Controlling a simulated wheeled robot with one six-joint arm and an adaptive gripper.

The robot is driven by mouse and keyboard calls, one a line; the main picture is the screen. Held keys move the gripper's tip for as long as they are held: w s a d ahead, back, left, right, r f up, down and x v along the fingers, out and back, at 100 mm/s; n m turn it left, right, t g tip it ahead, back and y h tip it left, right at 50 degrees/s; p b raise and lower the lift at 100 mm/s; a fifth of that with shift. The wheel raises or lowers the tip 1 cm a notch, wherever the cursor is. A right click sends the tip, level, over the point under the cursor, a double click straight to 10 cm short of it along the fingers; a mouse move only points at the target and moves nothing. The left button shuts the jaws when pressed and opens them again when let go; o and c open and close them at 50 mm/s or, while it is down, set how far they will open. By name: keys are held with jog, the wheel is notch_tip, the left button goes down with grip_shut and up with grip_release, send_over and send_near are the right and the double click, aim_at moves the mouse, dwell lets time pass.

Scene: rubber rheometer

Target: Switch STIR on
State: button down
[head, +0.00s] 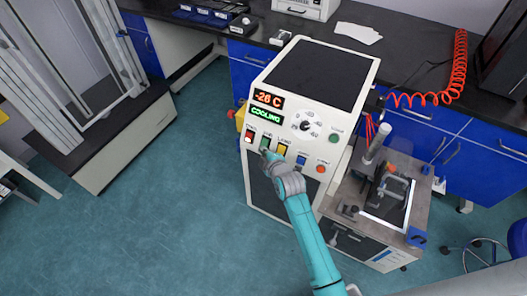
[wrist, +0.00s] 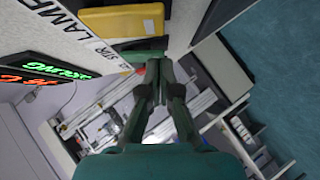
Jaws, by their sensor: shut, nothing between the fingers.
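The instrument's white front panel (head: 296,118) carries a row of coloured rocker switches. The green switch (head: 265,142) is the second from the left; it also shows in the wrist view (wrist: 138,55), with a partly covered label reading "STR" or "STIR" beside it. My gripper (head: 268,156) is shut and empty, with its fingertips right at the green switch. In the wrist view the closed fingertips (wrist: 159,64) overlap the green switch's lower edge; I cannot tell whether they touch it. Which way the switch is tipped is not clear.
A yellow switch (head: 282,149), labelled LAMP in the wrist view, sits close beside the green one. A red switch (head: 250,137) is on its other side. Blue (head: 301,160) and orange (head: 320,168) controls lie farther right. The display (head: 267,99) reads -26 C.

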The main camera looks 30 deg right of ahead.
jog(key=shift+w+d+f, duration=0.1)
jog(key=shift+f, duration=0.05)
dwell(0.3)
jog(key=shift+r, duration=0.8)
